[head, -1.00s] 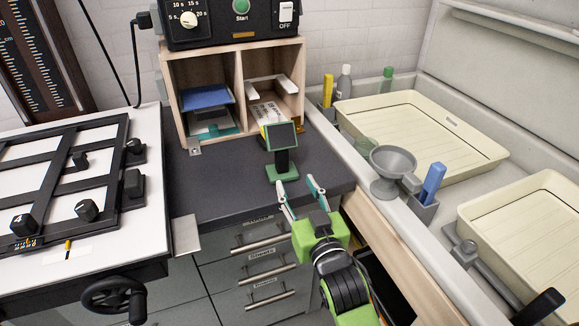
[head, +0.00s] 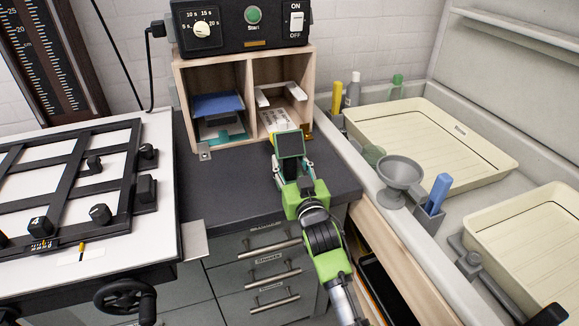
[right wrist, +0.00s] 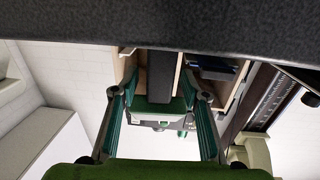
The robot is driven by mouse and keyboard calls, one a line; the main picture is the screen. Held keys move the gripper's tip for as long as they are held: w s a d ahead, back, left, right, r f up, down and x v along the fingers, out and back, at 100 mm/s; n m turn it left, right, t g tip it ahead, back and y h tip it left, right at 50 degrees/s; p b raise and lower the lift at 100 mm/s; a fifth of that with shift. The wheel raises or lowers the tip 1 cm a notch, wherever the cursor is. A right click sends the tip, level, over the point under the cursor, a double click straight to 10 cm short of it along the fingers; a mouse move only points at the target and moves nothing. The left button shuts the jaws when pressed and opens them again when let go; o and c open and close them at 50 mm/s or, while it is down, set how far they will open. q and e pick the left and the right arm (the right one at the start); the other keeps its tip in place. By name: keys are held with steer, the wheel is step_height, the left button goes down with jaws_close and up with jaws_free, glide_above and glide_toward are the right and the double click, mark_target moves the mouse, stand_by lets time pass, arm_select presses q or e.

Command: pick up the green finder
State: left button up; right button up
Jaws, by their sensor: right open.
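The green finder (head: 290,145) stands on the dark countertop in the head view, its green-framed dark screen on top. My right gripper (head: 293,168) has come up in front of it with its fingers apart, one to each side; its lower part and base are mostly hidden behind the gripper. In the right wrist view, the finder's dark post (right wrist: 161,78) and a green part of it show between the two teal fingers of the right gripper (right wrist: 158,122). Gaps show beside the post, so the fingers do not seem closed on it. My left gripper is not in view.
A wooden cubby (head: 247,100) with papers stands behind the finder, with a timer box (head: 240,28) on top. To the right are a grey funnel (head: 400,174) and a cream tray (head: 440,140). The countertop (head: 225,185) left of the finder is clear.

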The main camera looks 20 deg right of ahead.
steer(key=shift+w, duration=0.35)
jaws_close()
steer(key=shift+r, duration=0.2)
steer(key=shift+r, duration=0.1)
